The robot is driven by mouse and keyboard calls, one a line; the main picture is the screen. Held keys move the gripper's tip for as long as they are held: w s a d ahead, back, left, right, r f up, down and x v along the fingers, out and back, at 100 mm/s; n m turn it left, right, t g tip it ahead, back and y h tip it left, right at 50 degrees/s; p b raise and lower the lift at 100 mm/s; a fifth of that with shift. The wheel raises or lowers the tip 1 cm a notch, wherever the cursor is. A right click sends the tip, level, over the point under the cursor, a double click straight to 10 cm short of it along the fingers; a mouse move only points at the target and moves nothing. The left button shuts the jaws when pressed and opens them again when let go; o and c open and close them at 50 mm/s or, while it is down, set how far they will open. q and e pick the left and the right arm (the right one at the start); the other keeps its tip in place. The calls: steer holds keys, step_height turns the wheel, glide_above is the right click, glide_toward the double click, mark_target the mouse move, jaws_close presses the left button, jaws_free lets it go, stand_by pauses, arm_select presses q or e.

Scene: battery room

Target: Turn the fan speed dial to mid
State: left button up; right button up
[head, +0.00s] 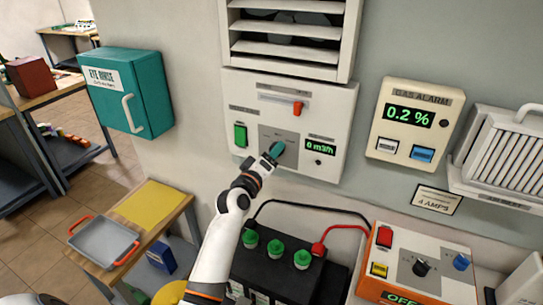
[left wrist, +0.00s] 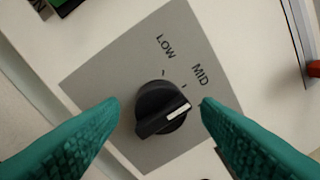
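The fan speed dial is a black knob (left wrist: 160,108) with a white pointer line, on a grey plate (left wrist: 105,70) in the left wrist view. The labels LOW (left wrist: 166,47) and MID (left wrist: 200,75) are printed above it. The pointer aims right and slightly up, clockwise past the MID mark, towards the right fingertip. My left gripper (left wrist: 160,104) is open, with one teal finger on each side of the knob and visible gaps. In the head view my left gripper (head: 272,153) is at the fan panel (head: 335,100) and hides the dial. My right gripper is not in view.
The panel has a green switch (head: 240,135), a red slider (head: 298,108) and a display (head: 320,147) reading 0 m3/h. Below are a black battery (head: 270,272) with cables and an orange-sided control box (head: 425,265). A gas alarm (head: 412,122) is to the right.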

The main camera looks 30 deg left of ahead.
arm_select(q)
steer(key=s+b, duration=0.3)
steer(key=s, duration=0.9)
steer(key=shift+f, duration=0.35)
steer(key=shift+d+f, duration=0.1)
